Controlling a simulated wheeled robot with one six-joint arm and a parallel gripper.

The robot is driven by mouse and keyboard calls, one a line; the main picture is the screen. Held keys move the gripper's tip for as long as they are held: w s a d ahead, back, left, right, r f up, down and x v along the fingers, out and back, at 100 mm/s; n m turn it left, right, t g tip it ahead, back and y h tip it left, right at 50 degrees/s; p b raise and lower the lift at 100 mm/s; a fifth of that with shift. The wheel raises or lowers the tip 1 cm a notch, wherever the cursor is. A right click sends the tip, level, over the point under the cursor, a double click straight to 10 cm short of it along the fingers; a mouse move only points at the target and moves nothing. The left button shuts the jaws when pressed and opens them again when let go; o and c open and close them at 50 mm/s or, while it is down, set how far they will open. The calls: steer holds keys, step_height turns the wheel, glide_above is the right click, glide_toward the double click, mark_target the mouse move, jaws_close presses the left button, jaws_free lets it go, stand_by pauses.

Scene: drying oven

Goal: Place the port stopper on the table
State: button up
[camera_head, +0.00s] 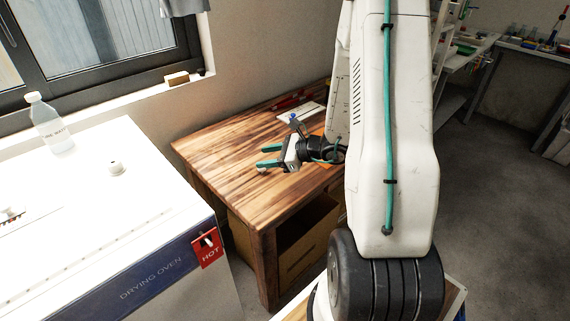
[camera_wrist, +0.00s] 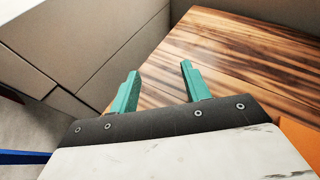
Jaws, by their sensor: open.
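My gripper (camera_head: 266,156) is open over the wooden table (camera_head: 215,148), its green fingers pointing left. In the wrist view my gripper (camera_wrist: 160,70) has nothing visible between its fingers, with wood grain beyond. A small pale object (camera_head: 262,170) shows by the tip of the nearer finger; it is too small to tell whether it is the port stopper or whether it touches the finger. A small white round knob (camera_head: 116,169) sits on the drying oven's top; I cannot tell whether that is the stopper instead.
The white drying oven (camera_head: 150,285) stands left of the table with a gap between. A clear bottle (camera_head: 50,125) stands on it. A red HOT tag (camera_head: 208,249) hangs at its front corner. Flat white items (camera_head: 300,113) lie at the table's back. The table's left part is bare.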

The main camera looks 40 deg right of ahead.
steer(key=s+a+r+n+g+y, duration=0.1)
steer(key=s+a+r+n+g, duration=0.4)
steer(key=a+r+n, duration=0.3)
steer(key=s+a+r+n+g+y, duration=0.1)
steer(key=s+a+r+n+g, duration=0.45)
steer(key=a, duration=0.45)
steer(key=s+d+r+n+h, duration=0.1)
steer(key=s+r+n+h, duration=0.3)
steer(key=s+n, duration=0.3)
steer(key=s+d+r+n+h, duration=0.1)
steer(key=s+r+n+h, duration=0.3)
steer(key=s+n, duration=0.3)
steer(key=shift+s+d+h, duration=0.25)
steer(key=shift+s+h, duration=0.55)
steer(key=shift+h, duration=0.1)
steer(key=shift+r+t, duration=0.1)
steer(key=shift+t, duration=0.15)
